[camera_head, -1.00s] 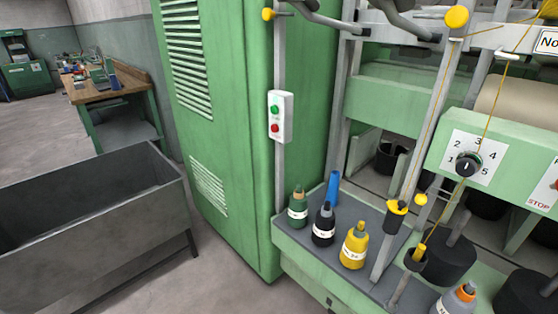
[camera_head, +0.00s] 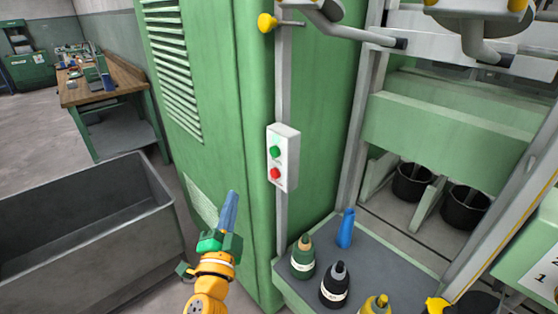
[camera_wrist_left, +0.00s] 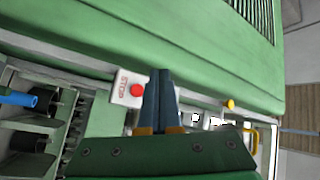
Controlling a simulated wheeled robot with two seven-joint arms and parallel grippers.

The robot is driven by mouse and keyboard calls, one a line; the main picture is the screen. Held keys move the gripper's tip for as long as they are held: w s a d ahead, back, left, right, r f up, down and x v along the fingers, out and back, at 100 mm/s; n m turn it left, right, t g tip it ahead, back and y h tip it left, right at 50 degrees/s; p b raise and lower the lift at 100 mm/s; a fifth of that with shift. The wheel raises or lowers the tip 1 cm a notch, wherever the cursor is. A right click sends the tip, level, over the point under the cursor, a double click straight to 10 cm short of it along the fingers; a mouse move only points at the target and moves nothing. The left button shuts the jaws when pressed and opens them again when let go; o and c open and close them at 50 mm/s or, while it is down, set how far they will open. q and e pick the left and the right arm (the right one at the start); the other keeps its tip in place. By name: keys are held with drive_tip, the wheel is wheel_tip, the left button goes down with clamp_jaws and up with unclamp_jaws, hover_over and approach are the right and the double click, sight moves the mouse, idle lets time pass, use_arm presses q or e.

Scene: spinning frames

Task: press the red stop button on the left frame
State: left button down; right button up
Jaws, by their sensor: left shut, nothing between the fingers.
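A white button box (camera_head: 285,158) is fixed to a grey post beside the tall green cabinet. It carries a green button (camera_head: 275,152) and, below it, the red stop button (camera_head: 275,174). My left gripper (camera_head: 231,195) is shut and empty, its blue fingers pointing up, left of and lower than the box in the picture. In the left wrist view, the red button (camera_wrist_left: 137,90) shows beside the word STOP, just left of the shut fingers (camera_wrist_left: 160,75); a gap to it cannot be judged. The green button is not visible there. My right gripper is not in view.
The green cabinet (camera_head: 215,110) stands behind my left gripper. A grey bin (camera_head: 85,225) is at left. Below the box, a tray (camera_head: 318,290) holds several bottles and a blue tube (camera_head: 346,228). A yellow knob (camera_head: 267,22) juts out above the box.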

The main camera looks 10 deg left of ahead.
sight(275, 173)
use_arm(q)
drive_tip(key=w+d+b, duration=0.3)
drive_tip(key=w+d, duration=0.2)
drive_tip(key=w, duration=0.1)
drive_tip(key=shift+w+d+r, duration=0.2)
drive_tip(key=shift+d+r, duration=0.05)
drive_tip(key=shift+r, duration=0.2)
idle(2.1)
drive_tip(key=shift+w+d+b, duration=0.25)
drive_tip(key=shift+w+b, duration=0.05)
drive_tip(key=shift+w+d+b, duration=0.25)
drive_tip(key=shift+w+b, duration=0.1)
drive_tip(key=shift+b, duration=0.1)
idle(0.8)
drive_tip(key=shift+r, duration=0.1)
drive_tip(key=shift+s+a+p, duration=0.5)
drive_tip(key=shift+s, duration=0.2)
